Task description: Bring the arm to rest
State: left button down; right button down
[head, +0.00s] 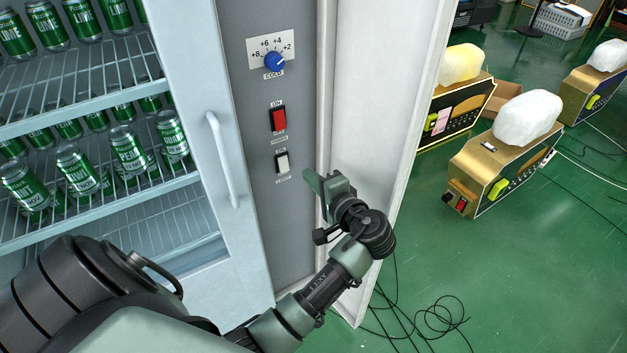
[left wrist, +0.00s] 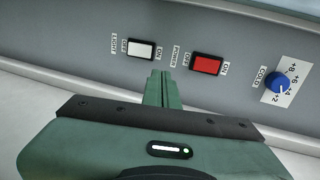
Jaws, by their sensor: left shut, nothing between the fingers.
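My left gripper (head: 312,183) is in front of the grey control panel (head: 296,226) of the fridge, to the right of and a little below the white light switch. Its green fingers are shut and empty; in the left wrist view the closed fingers (left wrist: 159,88) point at the panel between the white light switch (left wrist: 141,48) and the red power switch (left wrist: 206,65). I cannot tell whether the fingertips touch the panel. My left arm reaches in from the lower left of the head view. My right gripper is not in view.
The fridge door handle (head: 222,160) is left of the panel, with green cans (head: 79,170) on shelves behind glass. A blue cold dial (head: 274,61) sits above the switches. Gold machines (head: 499,155) stand on the green floor at right. Black cables (head: 432,318) lie on the floor.

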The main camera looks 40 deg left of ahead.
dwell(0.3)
pick_arm(q)
jog(key=d+f+m+h, duration=0.2)
jog(key=f, duration=0.7)
jog(key=d+f+m+h, duration=0.2)
jog(key=f, duration=0.7)
jog(key=s+d+f+h, duration=0.2)
jog(key=s+f, duration=0.2)
jog(key=f, duration=0.5)
jog(key=s+d+f+h, duration=0.2)
jog(key=s+f+h, duration=0.15)
jog(key=f, duration=0.45)
jog(key=s+d+f+n+g+h, duration=0.1)
jog(key=s+d+f+g+h, duration=0.15)
jog(key=s+f, duration=1.15)
jog(key=s+f+n+g+h, duration=0.1)
jog(key=s+f+n, duration=0.1)
jog(key=s, duration=0.9)
jog(key=s+f+n+g+h, duration=0.1)
jog(key=s+f+n, duration=0.2)
jog(key=s, duration=0.8)
jog(key=shift+d+f+g, duration=0.35)
jog(key=shift+d+f, duration=0.05)
jog(key=shift+f, duration=0.15)
